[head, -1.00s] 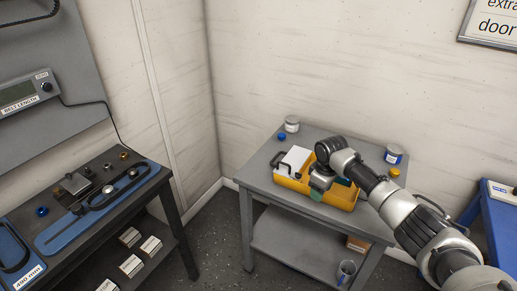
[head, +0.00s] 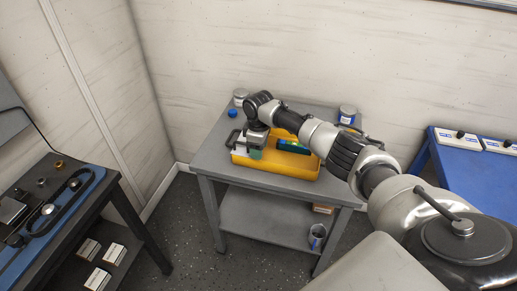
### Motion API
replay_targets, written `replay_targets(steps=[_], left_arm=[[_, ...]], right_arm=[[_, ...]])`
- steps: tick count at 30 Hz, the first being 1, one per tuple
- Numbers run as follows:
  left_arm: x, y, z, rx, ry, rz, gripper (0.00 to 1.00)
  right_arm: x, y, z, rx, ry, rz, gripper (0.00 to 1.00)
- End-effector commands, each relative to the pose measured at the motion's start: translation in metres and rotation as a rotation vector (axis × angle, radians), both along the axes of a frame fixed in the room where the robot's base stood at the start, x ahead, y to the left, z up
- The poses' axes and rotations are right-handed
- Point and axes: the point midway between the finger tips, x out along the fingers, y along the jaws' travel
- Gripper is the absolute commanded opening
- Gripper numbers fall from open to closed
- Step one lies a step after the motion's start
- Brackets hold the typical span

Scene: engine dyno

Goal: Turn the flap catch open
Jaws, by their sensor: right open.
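A yellow box (head: 276,171) sits on the grey table, with a dark handle (head: 233,138) and a pale panel (head: 241,148) at its left end. A dark block with a green and blue face (head: 292,146) shows at the box's right half. My right gripper (head: 256,153) points down over the left part of the box, in front of the pale panel, and covers part of it. It is open; I cannot tell whether it touches anything. I cannot make out the flap catch; it is too small or hidden. My left gripper is not in view.
The grey table (head: 207,158) also holds a grey-lidded jar (head: 240,97), a blue cap (head: 232,114) and a blue-white tin (head: 347,115). A dark bench is at left, a blue table (head: 458,165) at right.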

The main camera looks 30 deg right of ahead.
Motion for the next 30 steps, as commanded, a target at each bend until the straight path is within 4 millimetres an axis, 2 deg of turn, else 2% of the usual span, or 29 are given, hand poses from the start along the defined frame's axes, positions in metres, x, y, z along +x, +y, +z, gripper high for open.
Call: replay_targets(steps=[3,11,20,30], left_arm=[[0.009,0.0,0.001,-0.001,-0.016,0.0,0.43],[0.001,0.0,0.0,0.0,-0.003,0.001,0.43],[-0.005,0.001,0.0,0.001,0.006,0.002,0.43],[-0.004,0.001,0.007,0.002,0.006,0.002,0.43]], right_arm=[[0.0,0.0,-0.006,0.001,-0.001,0.0,0.49],[0.0,0.0,-0.007,0.0,-0.001,0.001,0.49],[0.0,0.0,-0.006,0.0,-0.001,0.0,0.03],[0.0,0.0,-0.004,0.0,-0.001,-0.047,0.01]])
